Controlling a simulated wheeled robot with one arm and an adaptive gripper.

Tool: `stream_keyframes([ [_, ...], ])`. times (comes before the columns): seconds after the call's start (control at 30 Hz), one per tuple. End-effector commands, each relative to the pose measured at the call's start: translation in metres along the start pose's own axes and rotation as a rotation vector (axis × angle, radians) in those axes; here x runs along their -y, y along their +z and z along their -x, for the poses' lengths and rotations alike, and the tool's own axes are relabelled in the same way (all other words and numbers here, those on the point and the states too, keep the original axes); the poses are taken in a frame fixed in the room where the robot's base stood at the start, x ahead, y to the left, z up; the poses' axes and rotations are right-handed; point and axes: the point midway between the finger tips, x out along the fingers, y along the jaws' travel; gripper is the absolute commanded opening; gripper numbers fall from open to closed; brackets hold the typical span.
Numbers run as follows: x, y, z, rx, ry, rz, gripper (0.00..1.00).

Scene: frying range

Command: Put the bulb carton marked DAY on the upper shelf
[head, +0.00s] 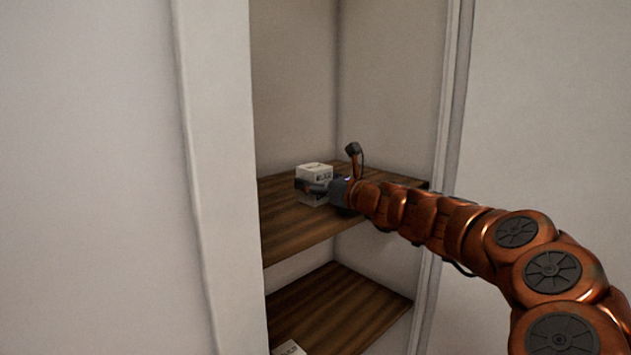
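A small white carton (314,171) with dark print stands upright on the upper of the two wooden shelves (290,228) in view. Its print is too small to read, so I cannot tell whether it says DAY. I cannot tell whether the front finger touches the carton.
A lower wooden shelf (340,305) holds another white carton (289,348), cut off by the bottom edge. White walls frame the alcove: a left post (215,150) and a right edge (455,110). The upper shelf is bare in front of the carton.

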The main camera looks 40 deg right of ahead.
Motion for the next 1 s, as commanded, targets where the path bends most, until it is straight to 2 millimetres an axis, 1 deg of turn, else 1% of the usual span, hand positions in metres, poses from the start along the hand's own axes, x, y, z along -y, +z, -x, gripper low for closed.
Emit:
stream_keyframes([
  [0.03, 0.0, 0.0, 0.0, 0.0, 0.0, 0.0, 0.86],
  [0.07, 0.0, 0.0, 0.0, 0.0, 0.0, 0.0, 0.89],
  [0.37, 0.0, 0.0, 0.0, 0.0, 0.0, 0.0, 0.89],
  [0.47, 0.0, 0.004, 0.0, -0.001, -0.001, 0.002, 0.89],
  [0.67, 0.002, 0.003, 0.019, 0.001, -0.004, 0.002, 0.89],
  [1.0, 0.001, 0.001, 0.063, -0.001, -0.004, 0.002, 0.89],
])
